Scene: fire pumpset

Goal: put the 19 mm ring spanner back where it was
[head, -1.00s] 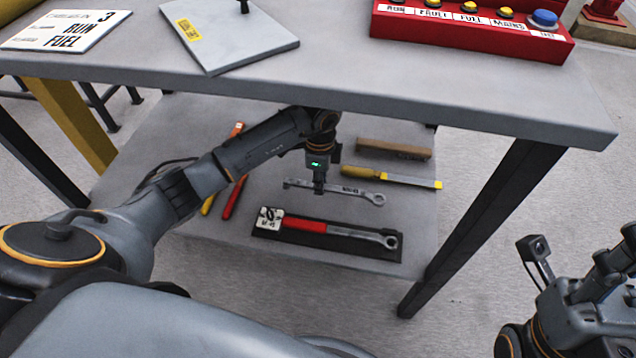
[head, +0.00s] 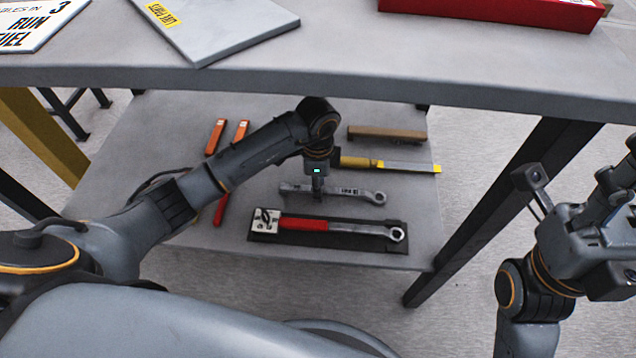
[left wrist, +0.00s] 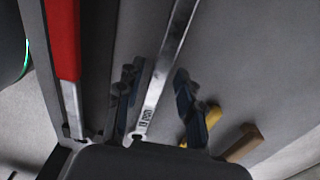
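A grey ring spanner (head: 352,192) with dark lettering lies on the lower shelf (head: 255,175) under the table. Its ring end points right in the head view. My left gripper (head: 318,195) reaches down over the spanner's left half. In the left wrist view the spanner (left wrist: 166,65) runs between the two dark fingers of my left gripper (left wrist: 160,95), with a gap visible on each side. The fingers stand apart, and the head view hides part of the spanner behind them.
A black tray (head: 375,245) with a red-handled wrench (head: 310,224) lies in front of the spanner. A yellow-handled file (head: 400,166) and a wooden block (head: 385,133) lie behind it. Orange-handled tools (head: 215,137) are at left. The tabletop (head: 350,72) overhangs the shelf.

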